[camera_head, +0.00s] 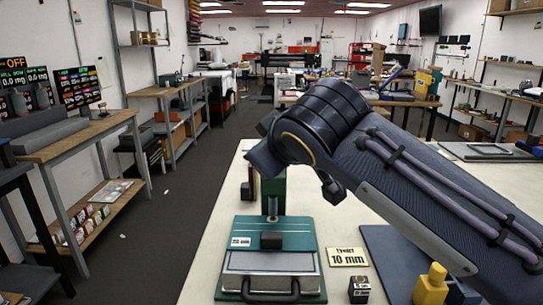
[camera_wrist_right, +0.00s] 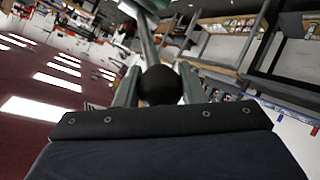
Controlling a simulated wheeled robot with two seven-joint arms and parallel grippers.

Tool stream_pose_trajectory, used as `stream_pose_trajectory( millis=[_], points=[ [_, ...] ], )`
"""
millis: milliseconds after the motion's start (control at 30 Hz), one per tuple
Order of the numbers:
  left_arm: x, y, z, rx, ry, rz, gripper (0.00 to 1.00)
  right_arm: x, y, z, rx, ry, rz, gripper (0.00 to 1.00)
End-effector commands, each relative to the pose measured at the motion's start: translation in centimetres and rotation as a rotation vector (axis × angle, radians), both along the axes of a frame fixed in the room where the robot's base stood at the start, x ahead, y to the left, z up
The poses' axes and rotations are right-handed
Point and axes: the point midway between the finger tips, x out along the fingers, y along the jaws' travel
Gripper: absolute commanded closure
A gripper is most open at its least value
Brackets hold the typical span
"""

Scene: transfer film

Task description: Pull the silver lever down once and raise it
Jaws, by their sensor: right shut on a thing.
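The green press (camera_head: 305,235) stands on the pale table, with a silver plate (camera_head: 270,262) at its front. Its upper part is hidden behind my right arm in the head view. In the right wrist view, the silver lever (camera_wrist_right: 146,42) is a rod with a round black knob (camera_wrist_right: 160,87) at its near end. My right gripper (camera_wrist_right: 159,72) has its fingers on both sides of the knob and is shut on it. The right gripper and the lever are hidden in the head view. My left gripper is not in view.
On the table (camera_head: 205,270), right of the press, are a "10 mm" card (camera_head: 348,257), a small dark box (camera_head: 359,290) and a yellow bottle (camera_head: 431,287). My right arm crosses above them. A workbench (camera_head: 75,140) and shelves line the left wall.

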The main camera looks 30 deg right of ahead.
Motion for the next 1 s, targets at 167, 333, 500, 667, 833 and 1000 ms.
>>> stream_pose_trajectory(
  millis=[167,333,500,667,833,1000],
  points=[
    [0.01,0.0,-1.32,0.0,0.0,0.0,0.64,-0.47,0.34,-1.4,0.003,0.011,0.0,1.0],
    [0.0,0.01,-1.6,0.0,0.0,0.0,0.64,-0.62,0.45,-1.7,0.004,0.013,0.0,1.0],
    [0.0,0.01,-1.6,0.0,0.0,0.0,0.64,-0.64,0.47,-1.76,0.005,0.015,0.0,1.0],
    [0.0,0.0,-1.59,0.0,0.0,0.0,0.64,-0.63,0.46,-1.79,0.005,0.016,-0.001,1.0],
    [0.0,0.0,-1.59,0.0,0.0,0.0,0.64,-0.61,0.45,-1.75,0.005,0.015,0.0,0.5],
    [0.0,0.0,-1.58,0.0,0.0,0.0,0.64,-0.61,0.42,-1.65,0.004,0.012,-0.001,0.43]
  ],
)
